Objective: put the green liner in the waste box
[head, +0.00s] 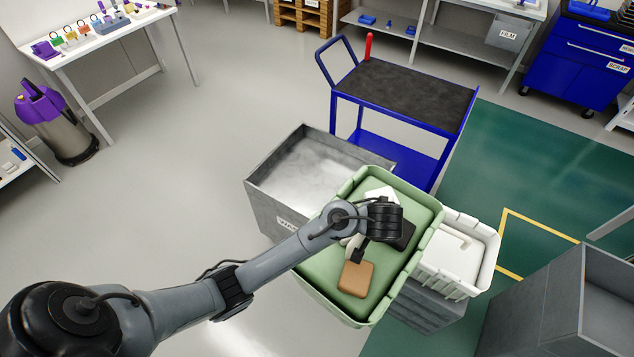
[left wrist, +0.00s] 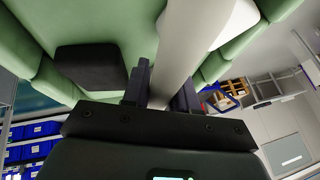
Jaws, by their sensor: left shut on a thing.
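The green liner (head: 320,268) is an open tray holding a brown block (head: 356,278), a black block (head: 404,236) and white pieces (head: 382,194). In the head view it overlaps the right side of the grey waste box (head: 262,205), whose visible inside is bare. Whether the liner touches the box is unclear. My left gripper (head: 360,254) is inside the liner's outline, from above. In the left wrist view its fingers (left wrist: 163,85) are shut on a pale bar (left wrist: 185,45); whether the bar belongs to the liner is unclear. The black block (left wrist: 90,68) shows beside it.
A white crate (head: 484,258) stands right of the liner, above grey sides. A blue trolley (head: 410,92) stands behind the waste box. A grey bin (head: 545,290) is at the lower right. Open grey floor (head: 230,85) lies to the left.

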